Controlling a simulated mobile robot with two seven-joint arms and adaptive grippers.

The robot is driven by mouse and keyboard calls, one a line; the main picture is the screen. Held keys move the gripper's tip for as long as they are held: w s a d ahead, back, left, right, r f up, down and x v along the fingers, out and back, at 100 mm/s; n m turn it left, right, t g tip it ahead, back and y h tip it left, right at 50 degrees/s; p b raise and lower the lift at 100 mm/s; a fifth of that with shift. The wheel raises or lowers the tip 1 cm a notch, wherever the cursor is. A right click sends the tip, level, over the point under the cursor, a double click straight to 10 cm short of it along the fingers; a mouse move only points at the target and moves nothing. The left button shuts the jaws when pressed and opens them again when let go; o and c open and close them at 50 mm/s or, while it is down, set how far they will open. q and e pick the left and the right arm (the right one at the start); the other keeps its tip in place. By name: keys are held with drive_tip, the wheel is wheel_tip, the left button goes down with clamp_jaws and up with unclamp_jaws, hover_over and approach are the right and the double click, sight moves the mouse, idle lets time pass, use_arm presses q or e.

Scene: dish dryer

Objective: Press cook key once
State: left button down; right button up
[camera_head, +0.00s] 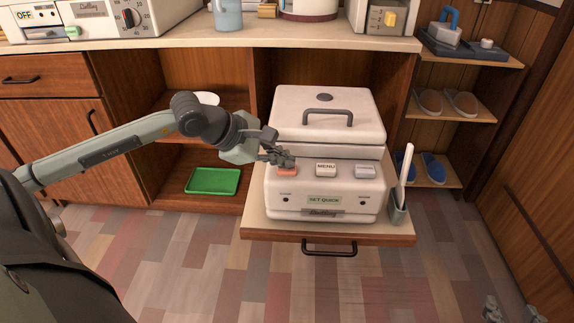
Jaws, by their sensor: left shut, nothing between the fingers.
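A white rice cooker (325,196) with a grey-handled, closed lid (328,110) stands on a pulled-out shelf. Its sloped front has an orange key (287,172) at the left, a white MENU key (326,168) in the middle and a grey-blue key (365,171) at the right. The orange key's label is hidden, so I cannot read whether it says cook. My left gripper (287,161) is shut and empty, its tips right at the orange key; I cannot tell whether they touch it. My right gripper (512,311) shows only two separated fingertips at the bottom right edge.
The pull-out shelf (260,228) has a dark handle (329,248). A holder (398,213) with a white paddle (405,170) hangs at the cooker's right. A green tray (213,181) lies in the cabinet at left. A counter (220,42) with appliances runs behind. The floor in front is clear.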

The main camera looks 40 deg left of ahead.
sight(284, 169)
use_arm(q)
drive_tip(key=shift+f, duration=0.3)
idle(0.4)
drive_tip(key=shift+r+p, duration=0.6)
drive_tip(key=shift+r, duration=0.75)
drive_tip(key=shift+r+p, duration=1.4)
drive_tip(key=shift+r, duration=1.15)
drive_tip(key=shift+f, duration=0.1)
